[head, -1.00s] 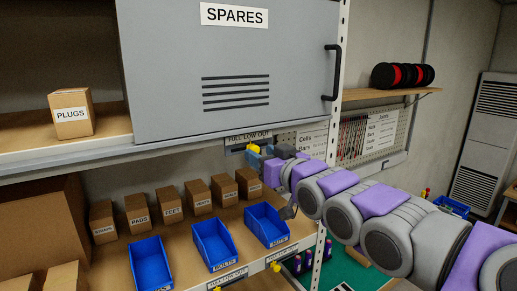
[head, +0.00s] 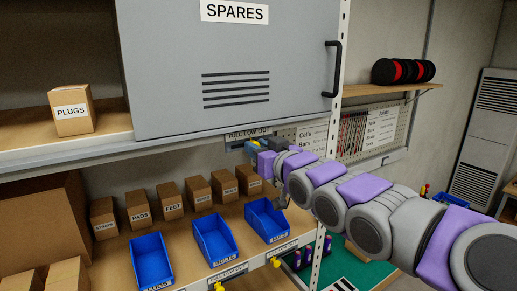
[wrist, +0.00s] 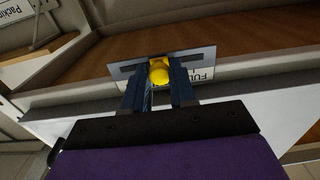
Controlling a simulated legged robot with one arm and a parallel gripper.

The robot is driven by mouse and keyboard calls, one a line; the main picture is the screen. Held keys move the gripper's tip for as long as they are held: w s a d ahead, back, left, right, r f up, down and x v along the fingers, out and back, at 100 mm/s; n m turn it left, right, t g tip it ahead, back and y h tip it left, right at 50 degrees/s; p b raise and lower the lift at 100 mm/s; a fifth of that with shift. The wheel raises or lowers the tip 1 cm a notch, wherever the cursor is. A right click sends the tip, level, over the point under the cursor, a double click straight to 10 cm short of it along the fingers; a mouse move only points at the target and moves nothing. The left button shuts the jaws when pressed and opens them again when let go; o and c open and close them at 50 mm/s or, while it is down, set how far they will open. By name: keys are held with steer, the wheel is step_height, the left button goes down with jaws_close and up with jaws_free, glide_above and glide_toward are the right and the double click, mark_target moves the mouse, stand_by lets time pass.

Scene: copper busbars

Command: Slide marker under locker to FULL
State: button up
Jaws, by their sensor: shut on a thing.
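The yellow marker (wrist: 158,72) sits in the dark slot of a light plate (wrist: 203,59) in the wrist view. Part of the word FULL shows on the plate, right of the marker in that view. My gripper (wrist: 159,88) has its two blue fingers closed on either side of the marker. In the head view, my gripper (head: 251,146) is under the grey SPARES locker (head: 235,65), at the label strip reading FULL LOW OUT (head: 248,134). There my fingers mostly hide the marker, and its exact place along the slot is hard to tell.
Small cartons (head: 170,201) and blue bins (head: 215,239) stand on the shelf below. Other yellow markers (head: 275,263) sit on that shelf's front edge. A perforated upright (head: 334,130) stands just right of my gripper, close to my arm.

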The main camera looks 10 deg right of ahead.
mark_target(234, 147)
jaws_close()
steer(key=shift+s+a+b, duration=0.25)
steer(key=shift+a+b, duration=0.1)
steer(key=shift+a, duration=0.35)
steer(key=shift+s+a+b, duration=0.2)
steer(key=shift+a+b, duration=0.15)
steer(key=shift+a, duration=0.35)
steer(key=shift+s+a+b, duration=0.25)
steer(key=shift+a+b, duration=0.1)
steer(key=shift+a, duration=0.35)
steer(key=shift+d, duration=0.15)
steer(key=shift+o, duration=1.6)
jaws_free()
steer(key=o, duration=0.4)
steer(key=shift+a, duration=0.25)
